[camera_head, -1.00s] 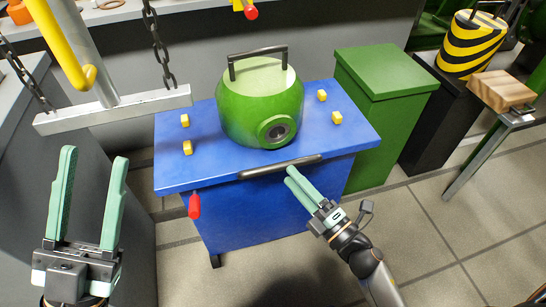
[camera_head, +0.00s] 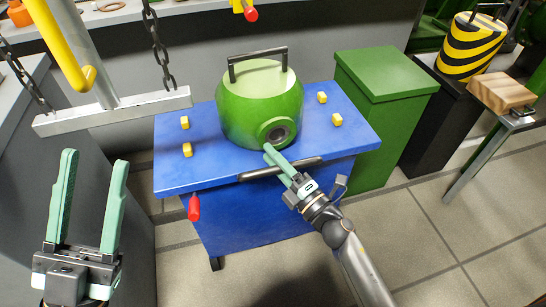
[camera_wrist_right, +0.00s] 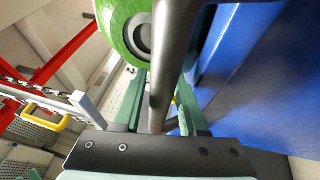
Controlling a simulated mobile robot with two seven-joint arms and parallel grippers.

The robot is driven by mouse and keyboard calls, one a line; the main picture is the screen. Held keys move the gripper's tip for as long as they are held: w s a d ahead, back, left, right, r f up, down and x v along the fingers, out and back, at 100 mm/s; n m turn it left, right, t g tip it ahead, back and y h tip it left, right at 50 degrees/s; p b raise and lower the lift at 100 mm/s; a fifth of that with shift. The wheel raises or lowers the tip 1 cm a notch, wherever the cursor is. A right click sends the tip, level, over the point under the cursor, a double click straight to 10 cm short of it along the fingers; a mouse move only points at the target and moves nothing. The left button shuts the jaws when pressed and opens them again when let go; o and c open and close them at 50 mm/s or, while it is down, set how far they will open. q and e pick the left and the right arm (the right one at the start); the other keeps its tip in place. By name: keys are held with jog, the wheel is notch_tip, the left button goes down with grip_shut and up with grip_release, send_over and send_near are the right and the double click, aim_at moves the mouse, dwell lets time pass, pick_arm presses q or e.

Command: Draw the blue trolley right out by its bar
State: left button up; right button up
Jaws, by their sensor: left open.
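The blue trolley (camera_head: 225,222) stands on the tiled floor, with a dark bar (camera_head: 262,171) along its front edge. My right gripper (camera_head: 275,156) is at the bar, its fingers reaching across it near the middle. In the right wrist view the bar (camera_wrist_right: 165,60) runs between the two fingers (camera_wrist_right: 160,100), with narrow gaps beside it, so the gripper looks open around it. My left gripper (camera_head: 92,170) is open and empty at the left, apart from the trolley.
A green pot (camera_head: 245,105) with a dark handle stands on the trolley between several yellow blocks. A red handle (camera_head: 194,208) hangs at its front left corner. A green box (camera_head: 385,90) stands close on the right. A chained beam (camera_head: 110,112) hangs at left. The floor in front is open.

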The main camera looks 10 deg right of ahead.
grip_shut()
dwell(1.1)
